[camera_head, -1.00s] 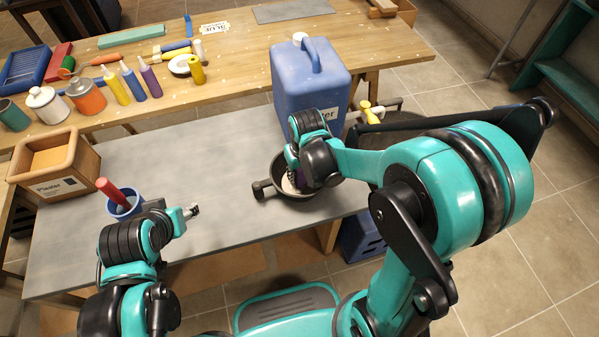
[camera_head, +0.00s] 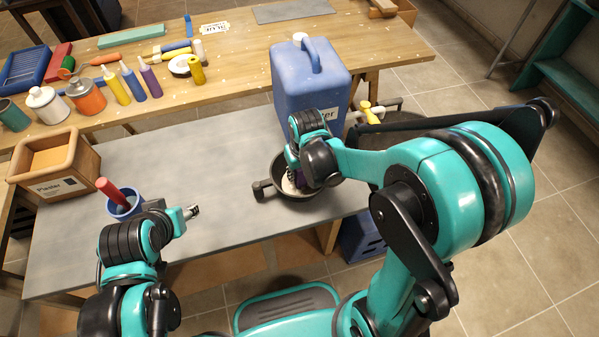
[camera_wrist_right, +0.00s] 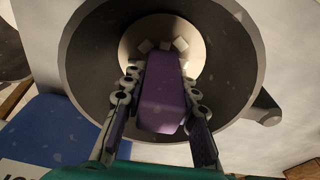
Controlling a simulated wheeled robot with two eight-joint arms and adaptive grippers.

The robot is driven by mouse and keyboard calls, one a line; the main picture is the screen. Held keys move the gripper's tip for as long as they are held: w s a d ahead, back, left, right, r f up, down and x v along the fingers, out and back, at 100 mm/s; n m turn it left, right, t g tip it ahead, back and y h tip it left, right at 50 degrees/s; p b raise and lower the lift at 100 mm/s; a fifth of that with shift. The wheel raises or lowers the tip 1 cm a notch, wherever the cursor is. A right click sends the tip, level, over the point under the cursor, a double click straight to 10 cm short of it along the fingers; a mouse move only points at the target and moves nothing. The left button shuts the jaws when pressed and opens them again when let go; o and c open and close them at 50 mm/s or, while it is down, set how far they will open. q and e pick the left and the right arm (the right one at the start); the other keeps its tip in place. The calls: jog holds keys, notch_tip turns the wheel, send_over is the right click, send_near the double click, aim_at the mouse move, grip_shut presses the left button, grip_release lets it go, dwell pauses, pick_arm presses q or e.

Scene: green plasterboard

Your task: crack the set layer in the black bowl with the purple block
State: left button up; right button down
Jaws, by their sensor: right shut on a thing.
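The black bowl (camera_head: 302,195) stands on the grey bench top below the blue container, with its handle towards the left. In the right wrist view the bowl (camera_wrist_right: 88,75) holds a round pale layer (camera_wrist_right: 138,35). My right gripper (camera_wrist_right: 160,82) is shut on the purple block (camera_wrist_right: 162,98), whose far end lies over the pale layer. Small pale chunks (camera_wrist_right: 165,45) show at that end. Contact between block and layer is hidden. In the head view my right gripper (camera_head: 298,177) is over the bowl and partly hides it. My left gripper (camera_head: 191,211) is above the bench, empty; its opening is unclear.
A large blue container (camera_head: 308,80) with a yellow tap (camera_head: 369,108) stands just behind the bowl. A blue cup (camera_head: 124,206) with a red-handled tool and a wooden plaster box (camera_head: 55,170) are at the left. The bench middle (camera_head: 215,160) is clear.

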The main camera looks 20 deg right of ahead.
jog(key=shift+r+p, duration=2.65)
jog(key=shift+r, duration=0.8)
jog(key=shift+r, duration=0.1)
